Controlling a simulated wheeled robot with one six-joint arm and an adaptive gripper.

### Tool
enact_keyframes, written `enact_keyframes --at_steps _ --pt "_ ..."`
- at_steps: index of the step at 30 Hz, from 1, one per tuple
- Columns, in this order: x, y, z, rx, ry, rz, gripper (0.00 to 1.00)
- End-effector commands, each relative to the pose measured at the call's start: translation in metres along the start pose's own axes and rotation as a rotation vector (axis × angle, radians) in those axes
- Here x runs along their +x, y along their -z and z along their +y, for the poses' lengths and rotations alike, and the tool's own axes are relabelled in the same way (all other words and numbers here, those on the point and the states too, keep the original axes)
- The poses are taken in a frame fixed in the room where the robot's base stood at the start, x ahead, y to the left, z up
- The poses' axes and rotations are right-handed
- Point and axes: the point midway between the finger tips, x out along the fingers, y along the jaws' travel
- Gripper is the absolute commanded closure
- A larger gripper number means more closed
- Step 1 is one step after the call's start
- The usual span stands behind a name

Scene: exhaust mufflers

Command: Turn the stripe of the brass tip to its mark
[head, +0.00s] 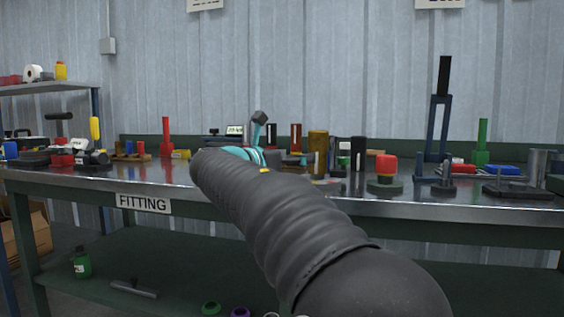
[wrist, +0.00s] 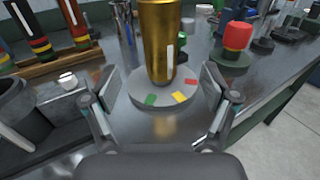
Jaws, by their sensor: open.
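The brass tip (wrist: 160,42) is an upright gold cylinder standing on a round grey base (wrist: 137,91). A white vertical stripe (wrist: 170,57) shows on its near side, slightly right of its middle. The base carries a green mark (wrist: 150,99), a yellow mark (wrist: 178,96) and a red mark (wrist: 190,81).
A red-topped part on a green base (wrist: 231,59) stands to the right, near the bench edge. At left are a wooden rack (wrist: 45,69) with striped cylinders, a small white cap (wrist: 67,80) and a dark tube part (wrist: 20,115). Bare bench (wrist: 165,127) lies in front of the base.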

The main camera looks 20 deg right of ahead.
Motion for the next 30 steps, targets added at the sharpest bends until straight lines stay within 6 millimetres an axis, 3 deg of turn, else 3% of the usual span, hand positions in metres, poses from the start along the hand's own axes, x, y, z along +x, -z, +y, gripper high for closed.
enact_keyframes --at_steps 9,15,29,30 --pt "0.055 0.002 -0.001 0.001 0.003 0.002 0.15" --pt "0.077 0.001 0.0 0.001 0.001 0.002 0.15" --pt "0.087 0.001 0.0 0.001 -0.001 0.001 0.15" --pt "0.087 0.001 0.0 0.001 -0.001 0.001 0.25"
